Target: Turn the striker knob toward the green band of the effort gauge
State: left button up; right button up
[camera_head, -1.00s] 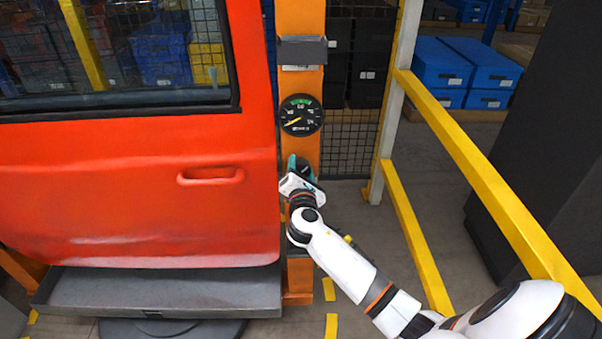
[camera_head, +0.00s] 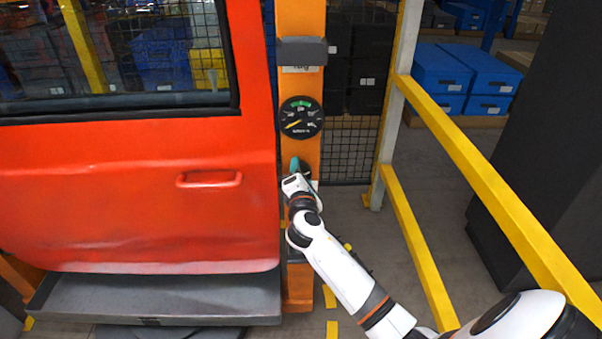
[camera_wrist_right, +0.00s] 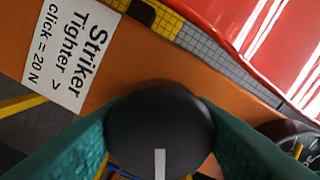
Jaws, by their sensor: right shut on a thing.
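The striker knob (camera_wrist_right: 160,118) is black and round with a white index line, which points to the bottom of the right wrist view. The teal fingers of my right gripper (camera_head: 296,166) are shut on its two sides. In the head view the gripper and wrist hide the knob. The round black effort gauge (camera_head: 301,117) is on the orange post just above the gripper. Its green band (camera_head: 302,104) is at the top of the dial, and its yellow needle (camera_head: 293,124) points to the lower left, away from the band. My left gripper is not in view.
A white label (camera_wrist_right: 75,50) beside the knob reads "Striker Tighter > click = 20 N". The red door (camera_head: 130,195) stands close left of the orange post (camera_head: 299,20), above a grey tray (camera_head: 150,300). A yellow rail (camera_head: 470,165) runs along the right.

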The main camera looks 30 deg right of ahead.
jog(key=o, duration=1)
jog(key=shift+c, duration=0.2)
jog(key=v, duration=1.2)
jog(key=shift+b, duration=0.3)
jog(key=shift+s+d, duration=0.1)
